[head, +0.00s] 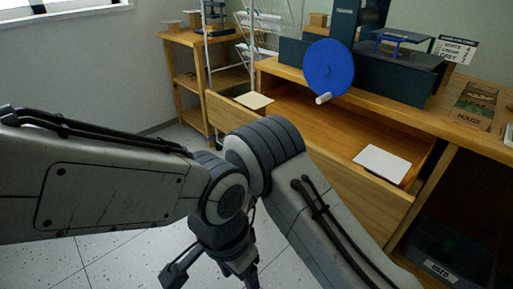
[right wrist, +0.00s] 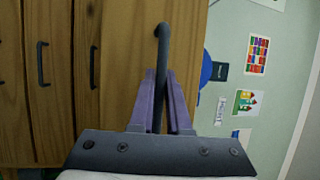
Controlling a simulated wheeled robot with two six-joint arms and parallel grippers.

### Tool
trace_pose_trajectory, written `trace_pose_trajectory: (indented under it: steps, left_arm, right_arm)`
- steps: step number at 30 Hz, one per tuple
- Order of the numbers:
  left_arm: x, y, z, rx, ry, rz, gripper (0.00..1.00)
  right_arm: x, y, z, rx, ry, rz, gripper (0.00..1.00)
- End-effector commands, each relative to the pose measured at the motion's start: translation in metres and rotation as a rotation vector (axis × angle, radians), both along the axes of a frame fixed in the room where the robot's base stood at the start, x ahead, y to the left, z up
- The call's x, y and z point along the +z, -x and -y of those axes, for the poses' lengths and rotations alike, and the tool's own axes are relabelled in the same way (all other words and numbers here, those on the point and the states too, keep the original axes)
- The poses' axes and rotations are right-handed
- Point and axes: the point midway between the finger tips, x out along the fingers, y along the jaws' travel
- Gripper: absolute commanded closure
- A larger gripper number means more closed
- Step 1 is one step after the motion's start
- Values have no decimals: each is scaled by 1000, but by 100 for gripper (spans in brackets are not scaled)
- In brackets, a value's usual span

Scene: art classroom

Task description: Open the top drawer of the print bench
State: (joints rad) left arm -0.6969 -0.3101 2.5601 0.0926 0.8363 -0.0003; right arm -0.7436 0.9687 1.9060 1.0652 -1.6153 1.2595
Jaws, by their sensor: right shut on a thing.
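The print bench (head: 480,112) stands at the right in the head view. Its top drawer (head: 325,135) is pulled out, showing a pale sheet or block at its left end and a white one at its right. In the right wrist view my right gripper (right wrist: 161,75) is shut on the dark bar handle (right wrist: 161,38) of a wooden drawer front (right wrist: 125,50). In the head view my arm hides that handle and the right gripper. My left gripper (head: 210,274) hangs open and empty over the floor, apart from the bench.
A blue wheel (head: 329,70) and dark press (head: 400,75) stand on the bench top. A grey bin (head: 445,262) labelled USED sits in the open bay below. Other handles (right wrist: 42,63) show on neighbouring fronts. A wooden shelf (head: 188,75) and white rack (head: 228,50) stand behind; speckled floor (head: 120,262) is clear.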

Motion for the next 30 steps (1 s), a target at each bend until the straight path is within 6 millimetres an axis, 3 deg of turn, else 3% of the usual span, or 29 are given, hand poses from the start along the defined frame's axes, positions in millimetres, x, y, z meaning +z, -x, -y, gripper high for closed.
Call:
trace_pose_trajectory:
  steps: [16, 17, 18, 30]
  left_arm:
    - [0, 0, 0, 0, 0, 0, 33]
    - [0, 0, 0, 0, 0, 0, 33]
    - [0, 0, 0, 0, 0, 0, 33]
    - [2, 0, 0, 0, 0, 0, 33]
  right_arm:
    - [0, 6, 5, -12, -2, 0, 100]
    - [0, 6, 5, -12, -2, 0, 74]
    - [0, 6, 5, -12, -2, 0, 58]
    - [5, 6, 6, -16, -3, 1, 55]
